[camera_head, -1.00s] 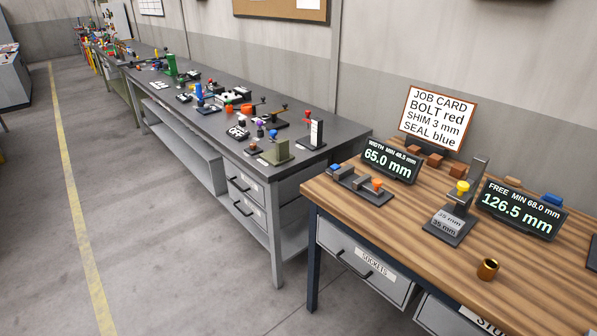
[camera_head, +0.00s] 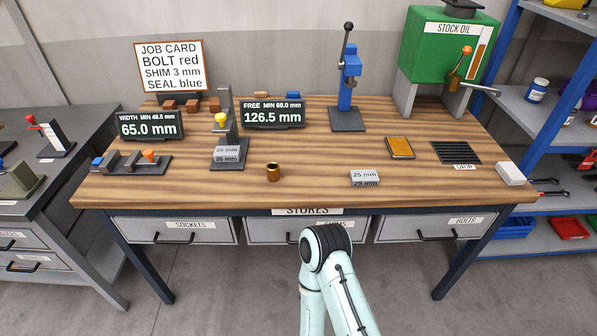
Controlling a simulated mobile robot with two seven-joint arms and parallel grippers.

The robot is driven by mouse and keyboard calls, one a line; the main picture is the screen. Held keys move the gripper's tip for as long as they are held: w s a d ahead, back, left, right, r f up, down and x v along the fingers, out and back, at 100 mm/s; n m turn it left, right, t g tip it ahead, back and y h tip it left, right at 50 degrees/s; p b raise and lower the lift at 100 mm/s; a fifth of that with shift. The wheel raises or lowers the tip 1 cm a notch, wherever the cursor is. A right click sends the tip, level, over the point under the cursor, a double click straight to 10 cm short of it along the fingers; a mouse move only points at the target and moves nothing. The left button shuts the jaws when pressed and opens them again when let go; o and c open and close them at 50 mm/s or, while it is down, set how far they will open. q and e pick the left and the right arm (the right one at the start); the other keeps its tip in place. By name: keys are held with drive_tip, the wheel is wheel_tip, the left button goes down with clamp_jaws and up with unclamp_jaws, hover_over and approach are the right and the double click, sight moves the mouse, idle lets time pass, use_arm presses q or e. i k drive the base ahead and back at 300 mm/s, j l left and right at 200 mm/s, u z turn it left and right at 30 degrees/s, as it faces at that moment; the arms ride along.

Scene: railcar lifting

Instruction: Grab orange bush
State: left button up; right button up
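A small orange-brown, brass-like hollow bush (camera_head: 273,172) stands upright on the wooden bench top (camera_head: 320,185), near the front edge and left of centre. Its open top looks dark. One of my arms rises from the bottom of the head view, below and to the right of the bush, in front of the drawers. No gripper fingers show in this view.
A gauge stand (camera_head: 229,152) with a yellow knob is left of the bush. A 25 mm block (camera_head: 365,178) lies to its right. A blue press (camera_head: 347,88) and green oil tank (camera_head: 447,45) stand behind. Drawers (camera_head: 280,231) are below the top.

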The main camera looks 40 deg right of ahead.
sight(272, 169)
drive_tip(key=z, duration=1.25)
drive_tip(key=i+j+u, duration=0.1)
drive_tip(key=i+j, duration=0.05)
